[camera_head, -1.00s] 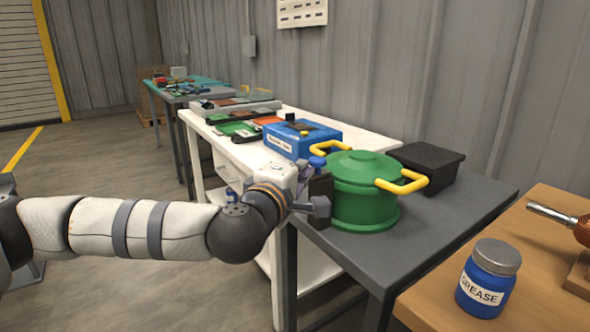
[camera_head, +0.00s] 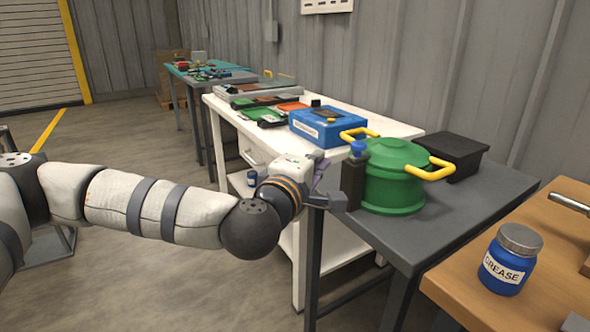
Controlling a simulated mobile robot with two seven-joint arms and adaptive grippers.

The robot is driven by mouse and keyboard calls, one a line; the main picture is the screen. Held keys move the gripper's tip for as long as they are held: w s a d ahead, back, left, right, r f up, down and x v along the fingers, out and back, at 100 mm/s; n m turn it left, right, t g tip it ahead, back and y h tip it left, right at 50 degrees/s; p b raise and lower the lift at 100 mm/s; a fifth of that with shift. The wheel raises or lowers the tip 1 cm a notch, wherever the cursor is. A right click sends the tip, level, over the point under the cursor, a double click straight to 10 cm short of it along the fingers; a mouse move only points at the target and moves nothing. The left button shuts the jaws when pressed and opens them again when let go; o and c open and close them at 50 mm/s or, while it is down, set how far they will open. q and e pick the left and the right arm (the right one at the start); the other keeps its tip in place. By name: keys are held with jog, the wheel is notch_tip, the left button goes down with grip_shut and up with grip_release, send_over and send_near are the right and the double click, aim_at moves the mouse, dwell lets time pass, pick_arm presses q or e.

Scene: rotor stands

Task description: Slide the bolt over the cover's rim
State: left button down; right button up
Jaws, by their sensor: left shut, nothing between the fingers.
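A green round pot-like vessel (camera_head: 393,193) with a cover (camera_head: 392,155) and two yellow handles stands on a dark grey table. A dark upright block (camera_head: 353,187) with a blue knob (camera_head: 357,148), apparently the bolt's mount, stands against the vessel's left side. I cannot tell whether the bolt lies over the cover's rim. My left gripper (camera_head: 333,202) is shut and empty, just left of the block and below the knob. Whether its fingertips touch the block is unclear. My right gripper is not in view.
A black bin (camera_head: 452,158) stands behind the vessel. A blue box (camera_head: 328,127) and flat trays lie on the white table (camera_head: 388,130) farther back. A wooden bench with a blue grease jar (camera_head: 507,262) is at right. The grey tabletop's front (camera_head: 415,245) is clear.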

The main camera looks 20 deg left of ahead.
pick_arm(q)
jog(key=s, duration=0.5)
jog(key=shift+d, duration=0.1)
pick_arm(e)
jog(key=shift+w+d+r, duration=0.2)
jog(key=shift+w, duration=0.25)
